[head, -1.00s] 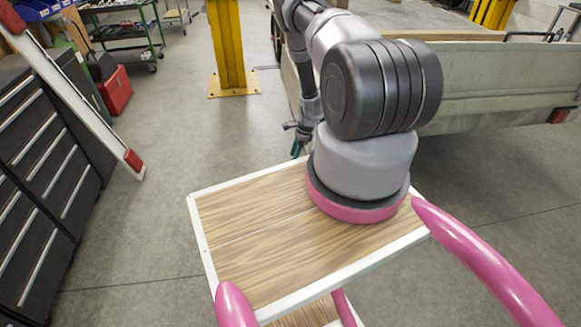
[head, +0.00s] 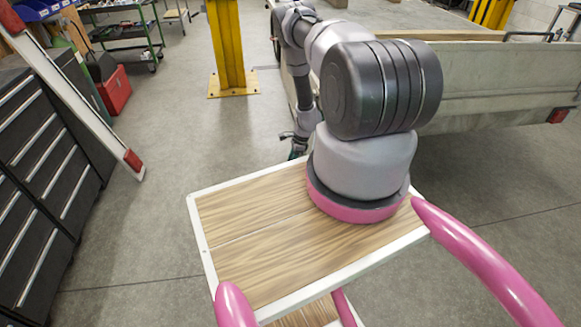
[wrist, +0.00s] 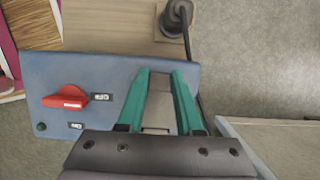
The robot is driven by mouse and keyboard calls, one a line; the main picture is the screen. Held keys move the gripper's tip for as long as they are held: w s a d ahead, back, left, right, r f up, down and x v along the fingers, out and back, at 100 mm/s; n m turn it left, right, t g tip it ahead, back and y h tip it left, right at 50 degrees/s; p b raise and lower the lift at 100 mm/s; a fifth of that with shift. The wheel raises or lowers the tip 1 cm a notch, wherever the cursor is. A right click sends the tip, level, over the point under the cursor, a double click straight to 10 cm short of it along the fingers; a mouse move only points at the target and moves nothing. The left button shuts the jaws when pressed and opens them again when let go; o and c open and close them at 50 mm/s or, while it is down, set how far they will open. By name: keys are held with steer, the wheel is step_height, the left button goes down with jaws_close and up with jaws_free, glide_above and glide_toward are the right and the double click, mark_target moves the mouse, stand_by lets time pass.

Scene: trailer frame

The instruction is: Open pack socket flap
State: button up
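In the wrist view a blue-grey panel (wrist: 100,75) lies below my gripper (wrist: 160,72). My gripper's two green fingers are apart, with a clear gap between them. A pale grey plate, probably the socket flap (wrist: 158,110), shows in that gap on the panel's right part. Its sides are hidden by the fingers, and I cannot tell whether they touch it. In the head view my gripper (head: 298,151) is small and low beyond my wooden deck, and the panel is out of sight there.
The panel carries a red rotary switch (wrist: 66,99), small labels and a dark green button (wrist: 40,126). A dark plug with a cable (wrist: 177,16) is beyond the panel. The trailer (head: 500,85) stands at right, a yellow post (head: 226,50) at the back, dark drawers (head: 40,150) at left.

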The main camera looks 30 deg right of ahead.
stand_by(0.4)
steer(key=shift+a+v, duration=0.1)
steer(key=shift+v, duration=0.6)
steer(key=shift+a+v, duration=0.15)
steer(key=shift+v, duration=0.55)
steer(key=shift+r, duration=0.15)
steer(key=shift+d+r, duration=0.25)
steer(key=shift+r, duration=0.15)
steer(key=shift+v, duration=0.9)
steer(key=shift+d, duration=0.2)
